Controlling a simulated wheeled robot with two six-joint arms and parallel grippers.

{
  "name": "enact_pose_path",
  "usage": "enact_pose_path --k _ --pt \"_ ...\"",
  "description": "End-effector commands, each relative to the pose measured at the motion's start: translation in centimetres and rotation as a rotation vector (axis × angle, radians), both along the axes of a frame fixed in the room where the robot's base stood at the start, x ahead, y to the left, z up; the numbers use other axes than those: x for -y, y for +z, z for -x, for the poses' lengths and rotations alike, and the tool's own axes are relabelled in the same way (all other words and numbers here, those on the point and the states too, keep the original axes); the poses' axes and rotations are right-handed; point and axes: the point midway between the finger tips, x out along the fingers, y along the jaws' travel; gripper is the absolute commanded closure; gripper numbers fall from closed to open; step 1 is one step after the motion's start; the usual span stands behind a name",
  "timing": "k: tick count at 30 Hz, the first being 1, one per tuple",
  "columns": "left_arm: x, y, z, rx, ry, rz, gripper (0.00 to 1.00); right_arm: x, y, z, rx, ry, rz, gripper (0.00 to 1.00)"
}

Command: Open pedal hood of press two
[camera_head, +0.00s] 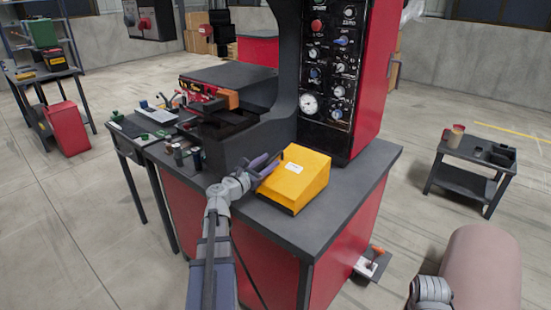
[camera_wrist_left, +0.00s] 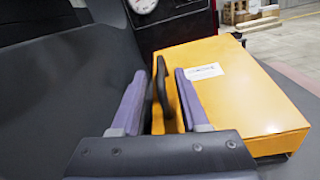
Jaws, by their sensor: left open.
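The yellow hood (camera_head: 296,180) sits on the dark table top of the red and black press, with a white label on its top. It looks shut down on the table, and whatever is under it is hidden. My left gripper (camera_head: 270,163) is open at the hood's left side. In the left wrist view the hood (camera_wrist_left: 250,105) fills the right half. A dark upright handle (camera_wrist_left: 162,88) on its side stands between the two purple fingers of the gripper (camera_wrist_left: 168,80), with no clear grip on it. My right gripper's fingers are not in view.
The press control panel (camera_head: 330,70) with gauge and knobs rises behind the hood. Dark machine parts (camera_head: 225,105) stand left of it. A small side table (camera_head: 465,182) stands on the right. A small plate with an orange-red part (camera_head: 374,262) lies on the floor by the cabinet.

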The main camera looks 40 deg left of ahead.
Motion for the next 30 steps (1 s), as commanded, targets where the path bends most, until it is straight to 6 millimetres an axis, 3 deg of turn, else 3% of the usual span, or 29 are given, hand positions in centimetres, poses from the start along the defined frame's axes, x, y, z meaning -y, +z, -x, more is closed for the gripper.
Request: enact_pose_path --k 3,9,20,30 --pt "0.0 0.0 -2.1 0.0 -0.002 -0.001 0.55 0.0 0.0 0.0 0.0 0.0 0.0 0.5" --pt "0.1 0.0 -3.9 0.0 -0.001 -0.001 0.55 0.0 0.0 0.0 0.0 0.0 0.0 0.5" --pt "0.2 0.0 -4.3 0.0 0.0 -0.001 0.55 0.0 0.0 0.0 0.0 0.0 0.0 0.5" --pt "0.2 0.0 -4.3 0.0 0.0 -0.001 0.91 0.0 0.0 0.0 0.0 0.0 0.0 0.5"
